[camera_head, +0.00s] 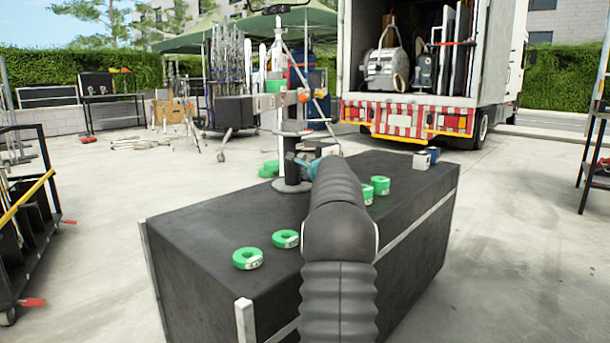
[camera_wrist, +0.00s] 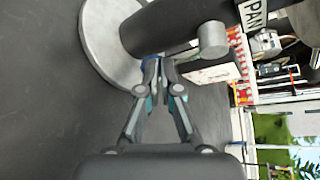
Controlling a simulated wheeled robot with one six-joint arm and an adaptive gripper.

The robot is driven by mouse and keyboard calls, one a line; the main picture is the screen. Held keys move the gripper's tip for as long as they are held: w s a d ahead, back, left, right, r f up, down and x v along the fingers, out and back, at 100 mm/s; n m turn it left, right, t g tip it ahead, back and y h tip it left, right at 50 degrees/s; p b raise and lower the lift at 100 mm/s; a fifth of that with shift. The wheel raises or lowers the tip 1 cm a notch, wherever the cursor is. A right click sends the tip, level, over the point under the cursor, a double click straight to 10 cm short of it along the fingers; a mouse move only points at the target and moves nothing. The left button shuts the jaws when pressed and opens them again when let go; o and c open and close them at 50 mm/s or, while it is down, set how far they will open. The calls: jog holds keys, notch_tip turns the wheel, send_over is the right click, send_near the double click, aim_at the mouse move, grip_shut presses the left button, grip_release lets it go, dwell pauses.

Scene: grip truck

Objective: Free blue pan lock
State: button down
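The dark upright post (camera_head: 291,152) stands on a round grey base (camera_head: 291,186) on the black case. In the wrist view the thick dark column (camera_wrist: 165,28) lies sideways across the top, with a grey knob (camera_wrist: 212,38) and a white label reading "PAN" (camera_wrist: 252,12). Small bits of blue (camera_wrist: 125,71), perhaps the pan lock, show beside the fingertips; its shape is mostly hidden. My gripper (camera_wrist: 160,68) has its fingertips close together at the column. Whether they hold the blue part is unclear. In the head view my arm mostly covers my gripper (camera_head: 310,165).
The black case (camera_head: 200,215) carries several green tape rolls (camera_head: 248,258) and small white and blue blocks (camera_head: 424,158) at its far right. An open truck (camera_head: 420,80) stands behind.

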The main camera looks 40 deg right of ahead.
dwell(0.4)
jog(key=shift+r+p, duration=0.8)
jog(key=shift+s+a+f+b, duration=0.15)
jog(key=shift+s+f+b, duration=0.05)
jog(key=shift+s+b, duration=0.3)
jog(key=s+a+b, duration=0.2)
jog(key=s+a, duration=0.1)
jog(key=s, duration=0.1)
jog(key=shift+a, duration=0.35)
jog(key=s+a, duration=0.1)
jog(key=s, duration=0.3)
jog(key=s+a, duration=0.1)
jog(key=s, duration=0.1)
jog(key=shift+s+a+r, duration=0.1)
jog(key=shift+a+r, duration=0.05)
jog(key=shift+a, duration=0.15)
jog(key=shift+s+a, duration=0.25)
jog(key=shift+s, duration=0.15)
